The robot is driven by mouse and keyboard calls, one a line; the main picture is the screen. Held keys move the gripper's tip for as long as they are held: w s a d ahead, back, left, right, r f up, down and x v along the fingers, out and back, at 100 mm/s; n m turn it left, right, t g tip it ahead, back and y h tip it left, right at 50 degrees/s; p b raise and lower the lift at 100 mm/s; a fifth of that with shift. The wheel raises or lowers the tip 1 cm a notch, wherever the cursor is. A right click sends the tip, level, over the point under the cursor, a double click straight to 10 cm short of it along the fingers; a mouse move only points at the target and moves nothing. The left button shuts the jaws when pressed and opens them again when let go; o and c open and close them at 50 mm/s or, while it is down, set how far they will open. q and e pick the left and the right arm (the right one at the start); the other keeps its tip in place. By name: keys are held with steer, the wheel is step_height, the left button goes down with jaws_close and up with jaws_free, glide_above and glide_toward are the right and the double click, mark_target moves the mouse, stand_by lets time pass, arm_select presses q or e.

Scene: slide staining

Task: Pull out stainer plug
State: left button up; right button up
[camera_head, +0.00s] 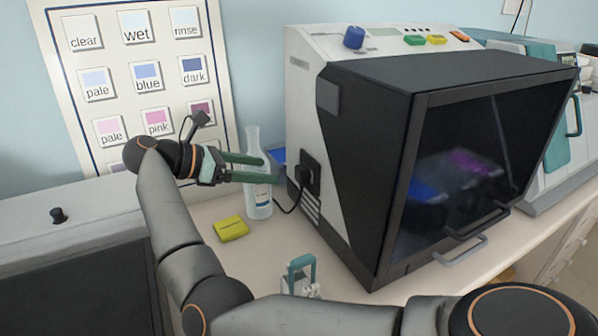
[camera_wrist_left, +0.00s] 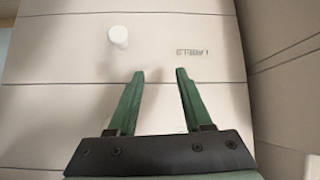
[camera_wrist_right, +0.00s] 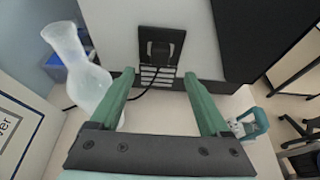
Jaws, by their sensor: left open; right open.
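The stainer (camera_head: 355,110) is a large white and black machine with a dark glass front. Its black plug (camera_head: 306,175) sits in a socket on the left side, with a black cord hanging from it. In the right wrist view the plug (camera_wrist_right: 160,48) is ahead, between and beyond the fingertips. My right gripper (camera_head: 270,169) is open and empty, pointing at the plug from the left with a gap between. My left gripper (camera_wrist_left: 160,73) shows only in the left wrist view, open and empty, facing a pale panelled surface.
A clear bottle (camera_head: 258,208) stands behind and beside my right fingers; it is left of them in the right wrist view (camera_wrist_right: 92,85). A yellow block (camera_head: 231,228) and a teal-handled item (camera_head: 302,268) are on the counter. A white knob (camera_wrist_left: 118,36) is on the panelled surface.

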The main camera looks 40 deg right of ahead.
mark_target(297, 175)
steer(key=p+x, duration=0.2)
steer(key=x, duration=0.3)
steer(key=shift+s+d, duration=0.1)
steer(key=shift+d, duration=0.05)
steer(key=shift+f+b+x, duration=0.2)
steer(key=shift+b+x, duration=0.9)
steer(key=shift+d+f+b, duration=0.15)
steer(key=shift+d+b, duration=0.15)
steer(key=shift+d, duration=0.2)
steer(key=shift+s+d, duration=0.1)
steer(key=shift+d, duration=0.05)
steer(key=shift+b, duration=0.3)
steer(key=shift+b, duration=0.4)
